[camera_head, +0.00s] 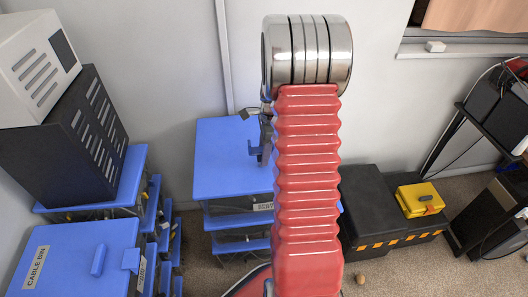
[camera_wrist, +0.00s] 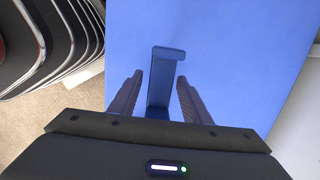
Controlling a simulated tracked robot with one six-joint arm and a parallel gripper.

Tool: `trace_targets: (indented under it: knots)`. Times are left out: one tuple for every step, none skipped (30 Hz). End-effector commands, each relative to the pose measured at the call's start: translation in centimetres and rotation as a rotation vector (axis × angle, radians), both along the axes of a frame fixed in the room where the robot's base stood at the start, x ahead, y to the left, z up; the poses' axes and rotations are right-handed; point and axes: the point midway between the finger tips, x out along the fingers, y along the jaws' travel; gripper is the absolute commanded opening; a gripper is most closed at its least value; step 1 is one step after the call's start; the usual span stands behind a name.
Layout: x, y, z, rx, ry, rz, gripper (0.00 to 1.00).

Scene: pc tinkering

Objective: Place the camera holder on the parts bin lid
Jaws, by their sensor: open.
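The camera holder (camera_wrist: 160,80) is a blue piece with a wide bar at its far end. In the wrist view it lies between my gripper's (camera_wrist: 159,76) two dark fingers, which are open with a gap on each side. Its near end is hidden by my gripper's body. The blue parts bin lid (camera_wrist: 230,60) fills the background behind it. In the head view the lid (camera_head: 225,160) is at the centre, and the holder (camera_head: 253,148) shows as a small blue piece at its right side. My arm hides the lid's right part there.
A blue cable bin (camera_head: 65,265) stands at the front left with small blue pieces on its lid. A black slotted case and a white box (camera_head: 35,65) stand behind it. A black case (camera_head: 375,210) and a yellow box (camera_head: 419,199) are on the right.

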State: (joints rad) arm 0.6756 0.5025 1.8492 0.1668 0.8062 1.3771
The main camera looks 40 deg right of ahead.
Motion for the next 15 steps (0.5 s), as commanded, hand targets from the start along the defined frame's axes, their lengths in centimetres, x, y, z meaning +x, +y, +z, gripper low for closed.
trace_targets:
  knots:
    - [0.0,0.0,0.0,0.0,0.0,0.0,0.44]
    - [0.0,0.0,0.0,0.0,0.0,0.0,0.44]
    - [0.0,0.0,0.1,0.0,0.0,0.0,0.44]
    - [0.0,0.0,0.2,-0.001,-0.001,0.0,0.44]
    - [0.0,0.0,0.3,-0.001,-0.001,0.0,0.44]
    - [0.0,0.0,0.5,-0.001,-0.002,0.0,0.44]
    - [0.0,-0.1,0.7,-0.001,-0.002,0.0,0.44]
    - [0.0,-0.1,0.9,-0.001,-0.002,0.0,0.44]
    - [0.0,-0.1,1.3,-0.001,-0.002,0.0,0.44]
    - [0.0,-0.2,1.7,-0.002,-0.002,0.0,0.44]
    - [-0.1,-0.2,2.0,-0.003,-0.002,0.0,0.44]
    - [-0.1,-0.3,2.6,-0.003,-0.002,0.0,0.44]
    - [-0.1,-0.3,3.1,-0.003,-0.002,0.0,0.44]
    - [-0.1,-0.4,3.6,-0.004,-0.004,-0.001,0.44]
    - [-0.2,-0.5,4.2,-0.004,-0.004,-0.001,0.44]
